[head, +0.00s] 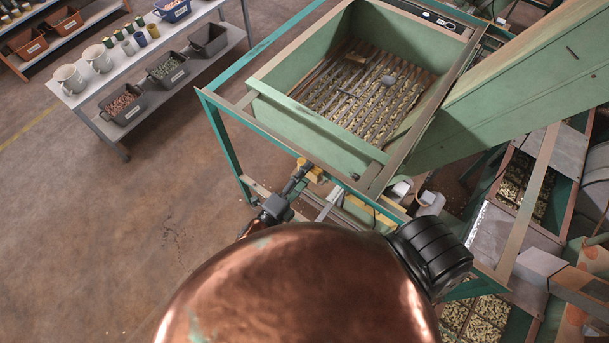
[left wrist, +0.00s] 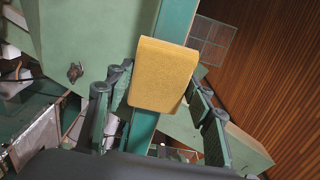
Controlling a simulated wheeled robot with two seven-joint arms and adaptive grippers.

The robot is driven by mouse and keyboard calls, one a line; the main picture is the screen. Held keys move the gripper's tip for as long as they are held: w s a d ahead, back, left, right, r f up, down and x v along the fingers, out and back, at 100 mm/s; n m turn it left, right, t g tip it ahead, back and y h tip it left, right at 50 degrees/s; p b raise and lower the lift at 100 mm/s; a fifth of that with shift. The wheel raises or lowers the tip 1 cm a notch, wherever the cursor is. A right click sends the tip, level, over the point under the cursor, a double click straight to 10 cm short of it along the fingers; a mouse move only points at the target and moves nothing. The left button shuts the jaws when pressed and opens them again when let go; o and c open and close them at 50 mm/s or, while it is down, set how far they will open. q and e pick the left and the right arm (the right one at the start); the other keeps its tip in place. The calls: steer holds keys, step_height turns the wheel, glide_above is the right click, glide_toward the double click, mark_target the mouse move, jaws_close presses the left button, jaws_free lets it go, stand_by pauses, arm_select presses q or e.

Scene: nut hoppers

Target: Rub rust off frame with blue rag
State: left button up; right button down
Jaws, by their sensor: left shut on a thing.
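My left gripper (head: 300,178) reaches to the near side of the green steel frame (head: 222,135) under the hopper (head: 315,122). It is shut on a yellow pad (head: 312,171), which looks like a sponge or folded cloth. In the left wrist view the yellow pad (left wrist: 165,72) sits between the fingers of the left gripper (left wrist: 160,98), in front of a green bar (left wrist: 142,128). I cannot tell whether the pad touches the bar. Brown rust-like staining shows along the frame's upper bars. I see no blue rag. My right gripper is out of view.
A shelf rack (head: 160,62) with cups, jars and bins of nuts stands at the upper left. A green chute (head: 525,75) and trays of nuts (head: 475,318) fill the right side. The brown floor (head: 110,225) at the left is clear.

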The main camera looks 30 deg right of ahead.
mark_target(317, 180)
arm_select(q)
steer(key=shift+w+d, duration=0.1)
steer(key=shift+d, duration=0.2)
steer(key=shift+s+d, duration=0.25)
steer(key=shift+s, duration=0.4)
steer(key=shift+s+d, duration=0.25)
steer(key=shift+s, duration=0.35)
steer(key=shift+s+d, duration=0.25)
steer(key=shift+s, duration=0.4)
steer(key=shift+w, duration=0.15)
steer(key=shift+w+a+r, duration=0.1)
steer(key=shift+w+a, duration=0.15)
steer(key=shift+w, duration=0.35)
steer(key=shift+w+a, duration=0.2)
steer(key=shift+w, duration=0.45)
steer(key=shift+w+a+r, duration=0.1)
steer(key=shift+w+a, duration=0.15)
steer(key=shift+w, duration=0.35)
